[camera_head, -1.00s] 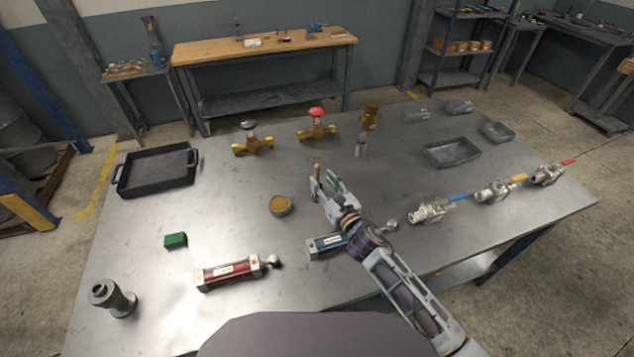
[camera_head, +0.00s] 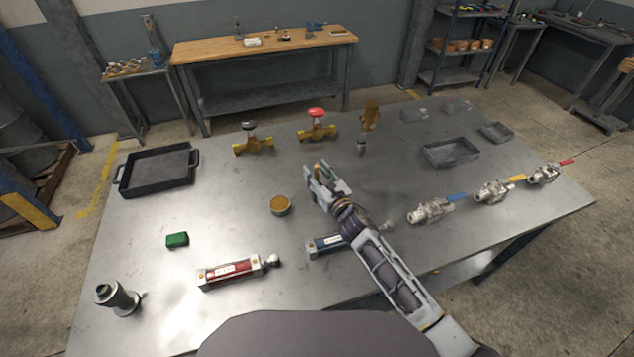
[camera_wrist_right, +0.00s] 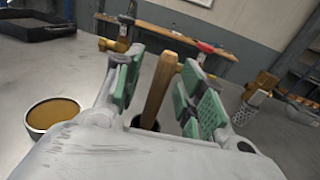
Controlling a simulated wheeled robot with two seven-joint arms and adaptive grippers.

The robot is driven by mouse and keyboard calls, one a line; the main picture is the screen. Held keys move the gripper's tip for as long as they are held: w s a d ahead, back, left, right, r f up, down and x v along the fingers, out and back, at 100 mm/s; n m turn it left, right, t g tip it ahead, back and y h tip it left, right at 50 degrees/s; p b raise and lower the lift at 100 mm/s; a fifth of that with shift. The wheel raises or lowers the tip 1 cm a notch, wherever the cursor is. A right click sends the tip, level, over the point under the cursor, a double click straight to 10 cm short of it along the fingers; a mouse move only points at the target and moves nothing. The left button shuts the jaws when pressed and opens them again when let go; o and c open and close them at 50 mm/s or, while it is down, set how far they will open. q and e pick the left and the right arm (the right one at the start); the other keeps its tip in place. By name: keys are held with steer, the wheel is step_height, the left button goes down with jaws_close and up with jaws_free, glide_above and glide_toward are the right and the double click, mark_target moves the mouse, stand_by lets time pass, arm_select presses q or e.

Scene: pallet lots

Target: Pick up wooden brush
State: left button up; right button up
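The wooden brush (camera_wrist_right: 158,88) shows in the right wrist view as an upright, slightly tilted light wooden handle. Its lower end stands in a dark round shape, mostly hidden behind my gripper body. My right gripper (camera_head: 324,176) is over the middle of the metal table in the head view. In the wrist view my right gripper (camera_wrist_right: 160,72) has its green-padded fingers apart, one on each side of the handle. My left gripper is not in view.
A tin of yellow-brown contents (camera_head: 281,205) stands just left of my right gripper. Brass valves (camera_head: 317,130) stand beyond it. A blue cylinder (camera_head: 325,245) lies under my arm, with a red one (camera_head: 230,270) to the left. A black tray (camera_head: 157,170) is at far left.

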steer(key=shift+c, duration=0.5)
jaws_close()
steer(key=shift+r, duration=0.1)
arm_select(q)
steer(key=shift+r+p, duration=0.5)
arm_select(e)
steer(key=shift+r, duration=4.9)
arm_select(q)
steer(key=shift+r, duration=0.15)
arm_select(e)
steer(key=shift+a, duration=0.1)
